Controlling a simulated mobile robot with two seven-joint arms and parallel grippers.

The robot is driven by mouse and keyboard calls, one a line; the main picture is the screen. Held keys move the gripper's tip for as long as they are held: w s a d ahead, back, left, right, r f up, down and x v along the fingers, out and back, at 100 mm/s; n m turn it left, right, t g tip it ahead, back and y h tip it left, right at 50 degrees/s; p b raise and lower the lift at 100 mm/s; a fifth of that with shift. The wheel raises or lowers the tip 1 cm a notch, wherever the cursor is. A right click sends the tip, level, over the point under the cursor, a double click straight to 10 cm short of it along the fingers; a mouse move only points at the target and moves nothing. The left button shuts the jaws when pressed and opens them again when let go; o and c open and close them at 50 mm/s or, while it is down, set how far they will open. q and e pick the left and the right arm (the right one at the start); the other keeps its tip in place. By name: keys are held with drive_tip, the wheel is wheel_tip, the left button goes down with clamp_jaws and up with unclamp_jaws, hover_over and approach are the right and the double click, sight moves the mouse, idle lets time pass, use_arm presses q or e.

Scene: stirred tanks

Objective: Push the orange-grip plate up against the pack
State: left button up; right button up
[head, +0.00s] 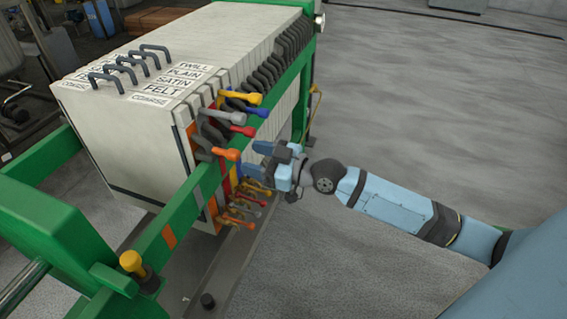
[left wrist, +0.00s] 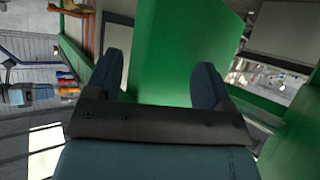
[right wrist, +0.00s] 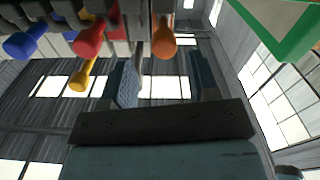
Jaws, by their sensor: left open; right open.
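The orange grip (head: 230,155) belongs to a plate near the front of the plate stack. It sticks out over the green side rail. My right gripper (head: 258,160) is just right of it, open and empty. In the right wrist view the orange grip (right wrist: 163,40) lines up with the gap between the open fingers, near the fingertips; I cannot tell if it touches them. The pack (head: 262,50) of pale plates with dark handles stands behind. My left gripper (left wrist: 160,65) is open and empty, facing a green frame part; it is not in the head view.
Red (right wrist: 90,40), yellow (right wrist: 80,75) and blue (right wrist: 25,43) grips crowd beside the orange one. The green rail (head: 185,212) runs along the plates. A yellow knob (head: 131,262) stands at the near end. The floor (head: 440,110) to the right is clear.

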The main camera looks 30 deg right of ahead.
drive_tip(key=v, duration=0.7)
drive_tip(key=shift+s+d, duration=0.3)
